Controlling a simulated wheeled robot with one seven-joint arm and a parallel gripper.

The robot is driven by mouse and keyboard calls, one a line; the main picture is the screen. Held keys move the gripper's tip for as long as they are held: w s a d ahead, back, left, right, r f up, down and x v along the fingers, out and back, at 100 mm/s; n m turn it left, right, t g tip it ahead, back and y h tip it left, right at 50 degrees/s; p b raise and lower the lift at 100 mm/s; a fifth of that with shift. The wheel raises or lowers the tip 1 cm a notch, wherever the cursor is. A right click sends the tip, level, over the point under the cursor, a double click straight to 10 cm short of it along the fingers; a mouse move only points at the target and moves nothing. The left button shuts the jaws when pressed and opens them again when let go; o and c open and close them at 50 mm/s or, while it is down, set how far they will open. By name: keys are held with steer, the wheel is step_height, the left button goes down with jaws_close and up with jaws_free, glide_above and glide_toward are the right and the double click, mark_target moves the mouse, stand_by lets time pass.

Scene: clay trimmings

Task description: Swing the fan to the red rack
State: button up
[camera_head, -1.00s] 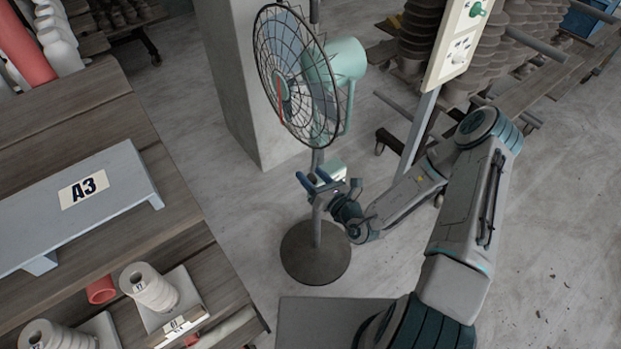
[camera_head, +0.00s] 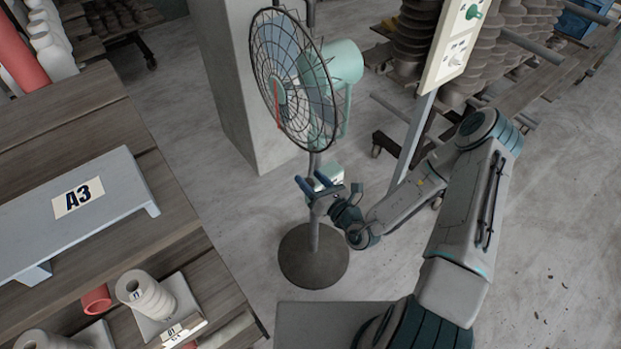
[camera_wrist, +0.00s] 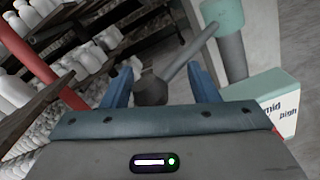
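The fan is a floor-standing one with a round wire cage (camera_head: 294,80), a mint-green motor housing (camera_head: 338,65), a thin pole and a dark round base (camera_head: 313,256). Its cage faces left, toward the wooden shelving. My gripper (camera_head: 313,184) is at the pole, below the cage. A rack with a red post (camera_wrist: 42,65) and white bottles shows at left in the wrist view.
A wooden table (camera_head: 50,110) at left holds a grey stand labelled A3 (camera_head: 100,190) and spools (camera_head: 145,297). A concrete pillar (camera_head: 228,90) stands behind the fan. A control panel post (camera_head: 413,140) and stacked-ware racks are at right. Floor between table and fan is clear.

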steer(key=b+v, duration=0.1)
steer(key=v, duration=1.1)
steer(key=shift+s+d, duration=0.15)
steer(key=shift+d, duration=0.05)
steer(key=shift+f, duration=0.1)
steer(key=s+a+r+n+g+y, duration=0.3)
steer(key=r+n+g, duration=0.3)
steer(key=n+g, duration=0.15)
steer(key=s+a+r+n+g+y, duration=0.2)
steer(key=s+a+r+n+g, duration=0.25)
steer(key=n, duration=0.45)
steer(key=s+d+r+n+g+h, duration=0.45)
steer(key=n+g+h, duration=0.2)
steer(key=n, duration=0.35)
steer(key=d+r+n+t+h, duration=0.6)
steer(key=d+r+t+h, duration=0.1)
steer(key=d+r+h, duration=0.2)
step_height(320, 180, up, 2)
steer(key=shift+d+r+h, duration=0.1)
steer(key=shift+d+h, duration=0.25)
steer(key=shift+d, duration=0.35)
